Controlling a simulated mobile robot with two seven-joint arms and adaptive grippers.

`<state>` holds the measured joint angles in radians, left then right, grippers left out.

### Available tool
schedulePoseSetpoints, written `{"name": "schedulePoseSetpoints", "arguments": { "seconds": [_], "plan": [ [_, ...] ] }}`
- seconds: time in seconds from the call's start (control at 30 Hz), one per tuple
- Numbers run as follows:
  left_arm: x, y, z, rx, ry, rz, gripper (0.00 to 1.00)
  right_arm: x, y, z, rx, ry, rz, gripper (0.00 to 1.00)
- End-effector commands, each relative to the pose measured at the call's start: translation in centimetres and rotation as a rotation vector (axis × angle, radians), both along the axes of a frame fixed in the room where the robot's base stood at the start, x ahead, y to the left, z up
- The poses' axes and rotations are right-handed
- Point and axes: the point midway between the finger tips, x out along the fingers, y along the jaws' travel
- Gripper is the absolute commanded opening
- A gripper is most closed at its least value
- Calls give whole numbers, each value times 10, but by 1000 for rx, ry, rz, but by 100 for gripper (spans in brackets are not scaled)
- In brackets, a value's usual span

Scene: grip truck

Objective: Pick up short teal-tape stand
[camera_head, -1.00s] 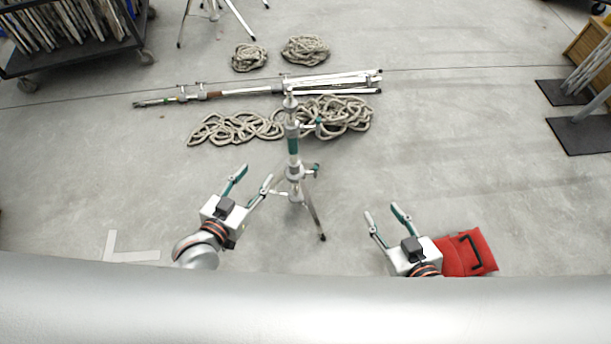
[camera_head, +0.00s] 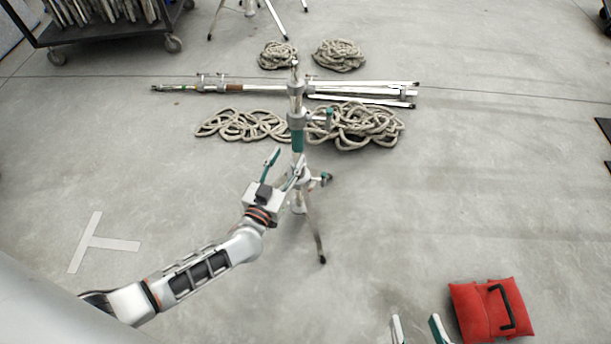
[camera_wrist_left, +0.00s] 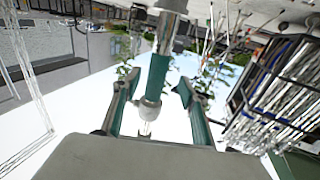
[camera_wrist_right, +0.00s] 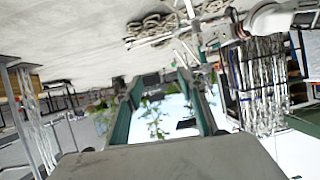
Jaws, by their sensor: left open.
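The short stand with a band of teal tape (camera_head: 298,141) stands upright on its spread legs in the middle of the head view. My left gripper (camera_head: 286,164) is open, close beside the stand's column at about the height just below the tape. In the left wrist view the teal-taped column (camera_wrist_left: 157,75) shows between the two open fingers (camera_wrist_left: 158,88), nearer the left one; I cannot tell whether it touches. My right gripper (camera_head: 416,324) is at the bottom edge of the head view. Its fingers are apart and empty in the right wrist view (camera_wrist_right: 158,88).
A red sandbag (camera_head: 478,312) with a black handle lies at the lower right. Behind the stand lie coiled ropes (camera_head: 355,128) and a folded stand (camera_head: 250,88). A black cart (camera_head: 105,35) is at the upper left.

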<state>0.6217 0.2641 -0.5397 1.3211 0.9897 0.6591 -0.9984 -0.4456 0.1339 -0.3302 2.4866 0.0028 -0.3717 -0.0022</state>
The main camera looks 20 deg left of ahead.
Motion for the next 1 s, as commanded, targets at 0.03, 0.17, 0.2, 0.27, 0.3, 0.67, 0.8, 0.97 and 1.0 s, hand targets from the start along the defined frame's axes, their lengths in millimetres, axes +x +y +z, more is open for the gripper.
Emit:
{"name": "schedulePoseSetpoints", "arguments": {
  "seconds": [0.03, 0.17, 0.2, 0.27, 0.3, 0.67, 0.8, 0.97, 1.0],
  "plan": [
    [5, -1, 0, 0, 0, 0, 43, 0, 1, 0, 5, 0, -1, 40],
    [17, -1, -1, 1, 0, -2, 43, 2, 3, 2, 20, -5, -4, 40],
    [19, -2, -1, 0, 1, -2, 43, 2, 4, 2, 25, -4, -6, 40],
    [23, -2, -2, 0, 2, -2, 43, 1, 5, 1, 37, 0, -9, 40],
    [27, -3, -3, 0, 2, -2, 43, 0, 7, 0, 49, 4, -12, 40],
    [66, -5, -5, 1, 3, -3, 43, -8, 30, -6, 211, 45, -53, 40],
    [70, -5, -2, 0, 0, -3, 43, -8, 32, -4, 226, 44, -56, 40],
    [71, -6, -1, 0, -2, -3, 43, -8, 32, -3, 228, 40, -56, 40],
    [71, -5, -1, 0, -2, -3, 33, -8, 32, -3, 228, 40, -56, 40]
  ]
}}
